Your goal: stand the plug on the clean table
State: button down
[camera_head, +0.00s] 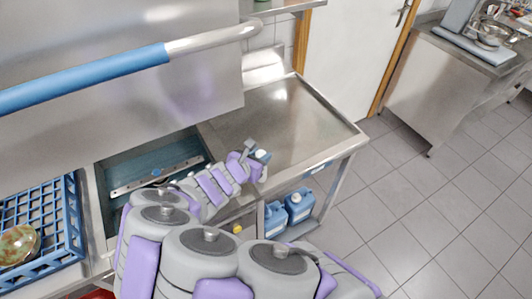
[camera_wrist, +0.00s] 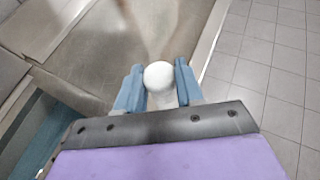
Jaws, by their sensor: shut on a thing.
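The plug (camera_wrist: 160,76) shows in the wrist view as a white rounded top between the two blue fingers. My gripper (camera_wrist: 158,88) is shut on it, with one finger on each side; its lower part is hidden. In the head view my gripper (camera_head: 258,156) is over the near front part of the clean table (camera_head: 290,115), a bare steel top with a raised rim. A small white spot of the plug shows at the fingers. I cannot tell whether the plug touches the table.
A sunken basin (camera_head: 150,170) lies left of the table. A blue rack (camera_head: 45,220) with a patterned bowl (camera_head: 18,245) is at far left. A blue bar (camera_head: 85,78) crosses above. Blue canisters (camera_head: 298,205) stand under the table. Floor at right is clear.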

jog(key=shift+s, duration=0.15)
jog(key=w+d+f+b, duration=0.1)
jog(key=w+f, duration=0.4)
jog(key=w, duration=1)
jog(key=shift+w+b, duration=0.3)
jog(key=shift+b, duration=0.55)
jog(key=c, duration=1.1)
grip_release()
jog(key=shift+d, duration=0.2)
jog(key=o, duration=0.4)
jog(key=shift+d+r, duration=0.15)
jog(key=shift+d, duration=0.45)
jog(key=p+v, duration=0.1)
jog(key=v, duration=0.5)
jog(key=p+v, duration=0.1)
jog(key=v, duration=0.5)
jog(key=shift+a, duration=0.3)
